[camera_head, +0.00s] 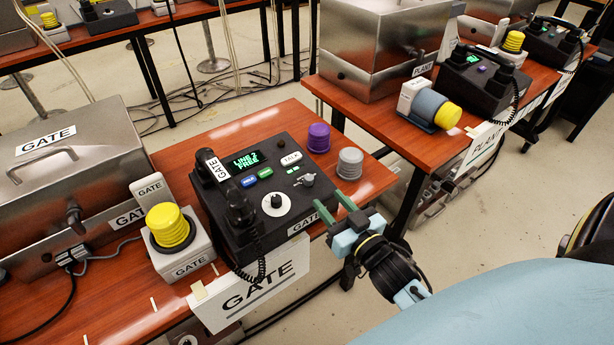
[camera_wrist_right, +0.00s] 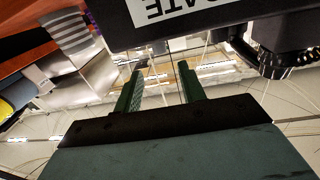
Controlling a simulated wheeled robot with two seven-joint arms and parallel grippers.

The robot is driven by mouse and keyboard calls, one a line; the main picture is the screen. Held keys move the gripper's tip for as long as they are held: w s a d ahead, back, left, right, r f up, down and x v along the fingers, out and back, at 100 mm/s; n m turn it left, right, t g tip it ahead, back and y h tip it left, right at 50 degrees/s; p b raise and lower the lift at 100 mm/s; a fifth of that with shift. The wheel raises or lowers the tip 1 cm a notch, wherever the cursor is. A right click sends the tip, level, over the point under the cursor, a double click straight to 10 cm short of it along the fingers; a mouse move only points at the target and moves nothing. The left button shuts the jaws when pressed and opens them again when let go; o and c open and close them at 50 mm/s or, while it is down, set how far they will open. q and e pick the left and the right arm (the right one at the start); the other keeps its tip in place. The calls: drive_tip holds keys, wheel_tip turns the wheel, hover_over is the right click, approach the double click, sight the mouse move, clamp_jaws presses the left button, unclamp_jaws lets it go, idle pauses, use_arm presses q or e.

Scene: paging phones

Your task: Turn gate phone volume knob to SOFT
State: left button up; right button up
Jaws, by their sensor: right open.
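My left gripper is not seen.
A yellow button on a white box (camera_head: 170,228) stands left of the phone. A purple knob-like cylinder (camera_head: 318,138) and a grey one (camera_head: 349,163) stand to its right. A steel case (camera_head: 75,185) is at the left. The plant table (camera_head: 400,135) is beyond a gap.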

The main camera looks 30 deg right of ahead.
sight(309, 177)
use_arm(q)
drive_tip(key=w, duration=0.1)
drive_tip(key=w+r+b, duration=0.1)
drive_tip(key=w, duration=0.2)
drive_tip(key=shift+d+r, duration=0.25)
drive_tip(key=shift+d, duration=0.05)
use_arm(e)
drive_tip(key=w, duration=0.9)
drive_tip(key=shift+w, duration=0.25)
clamp_jaws()
